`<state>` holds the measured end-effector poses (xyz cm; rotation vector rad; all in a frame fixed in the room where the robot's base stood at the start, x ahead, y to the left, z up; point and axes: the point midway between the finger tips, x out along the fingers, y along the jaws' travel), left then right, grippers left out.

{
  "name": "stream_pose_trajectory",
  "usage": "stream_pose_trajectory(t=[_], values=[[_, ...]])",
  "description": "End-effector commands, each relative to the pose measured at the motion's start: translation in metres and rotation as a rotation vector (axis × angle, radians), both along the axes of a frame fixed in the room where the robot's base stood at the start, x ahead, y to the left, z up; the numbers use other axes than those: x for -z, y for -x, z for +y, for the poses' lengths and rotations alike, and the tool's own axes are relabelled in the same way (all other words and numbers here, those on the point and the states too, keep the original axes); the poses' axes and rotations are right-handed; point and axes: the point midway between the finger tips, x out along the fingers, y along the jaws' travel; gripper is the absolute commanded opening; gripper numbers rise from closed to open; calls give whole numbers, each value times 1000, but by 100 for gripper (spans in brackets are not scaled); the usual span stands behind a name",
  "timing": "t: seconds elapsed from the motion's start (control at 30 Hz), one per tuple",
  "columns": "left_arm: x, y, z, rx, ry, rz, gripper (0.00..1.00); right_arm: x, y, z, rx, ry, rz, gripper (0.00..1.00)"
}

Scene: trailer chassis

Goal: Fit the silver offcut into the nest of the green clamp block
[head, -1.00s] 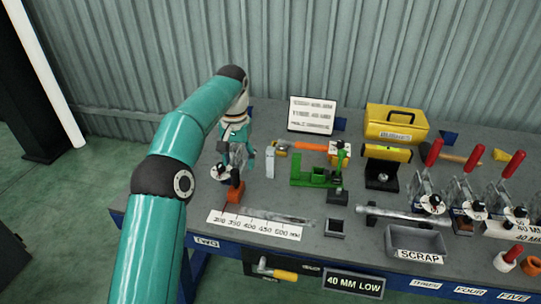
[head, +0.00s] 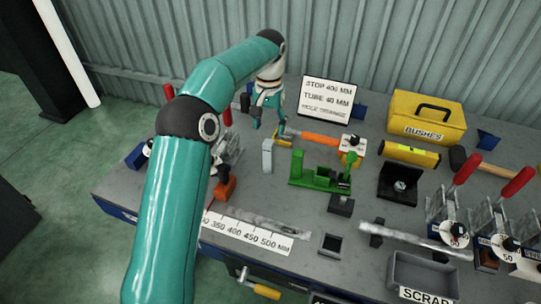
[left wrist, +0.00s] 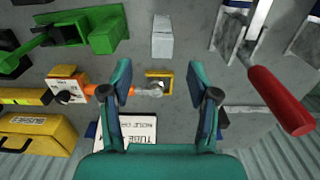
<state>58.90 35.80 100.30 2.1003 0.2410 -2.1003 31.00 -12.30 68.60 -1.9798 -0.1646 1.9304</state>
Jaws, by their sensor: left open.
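The silver offcut (head: 268,156) is a short pale block on the bench, left of the green clamp block (head: 322,178). In the left wrist view the offcut (left wrist: 163,38) lies beyond my fingertips, and part of the clamp block (left wrist: 100,32) shows at upper left. My left gripper (head: 270,122) hangs above the back of the bench, behind the offcut and apart from it. In the left wrist view its fingers (left wrist: 160,75) are spread wide with nothing held. My right gripper is in neither view.
An orange-handled tool (head: 318,139) lies close behind the offcut; its yellow end shows between my fingers in the wrist view. A red-handled clamp (left wrist: 280,98) stands to one side. A sign (head: 328,100) and yellow bushes box (head: 427,117) stand behind. A scrap tray (head: 425,272) is at front right.

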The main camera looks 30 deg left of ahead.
Motion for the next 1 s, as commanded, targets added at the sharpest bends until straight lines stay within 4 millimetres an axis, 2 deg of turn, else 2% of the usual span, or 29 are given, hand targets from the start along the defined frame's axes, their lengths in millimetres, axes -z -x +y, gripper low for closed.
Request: stream_pose_trajectory(t=[0.1, 0.3, 0.4, 0.67, 0.9, 1.0], values=[[29, 1, 1, -1, 0, 5, 60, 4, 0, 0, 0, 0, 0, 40], [67, 1, 1, -2, 1, 4, 60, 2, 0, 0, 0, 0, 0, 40], [79, 0, 1, -2, 0, 2, 60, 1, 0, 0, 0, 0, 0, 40], [94, 0, 2, -1, 0, 3, 60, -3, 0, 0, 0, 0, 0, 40], [128, -2, 3, 1, 0, 4, 60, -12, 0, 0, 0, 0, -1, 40], [136, -2, 3, 0, 0, 2, 60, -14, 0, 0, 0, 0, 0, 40]])
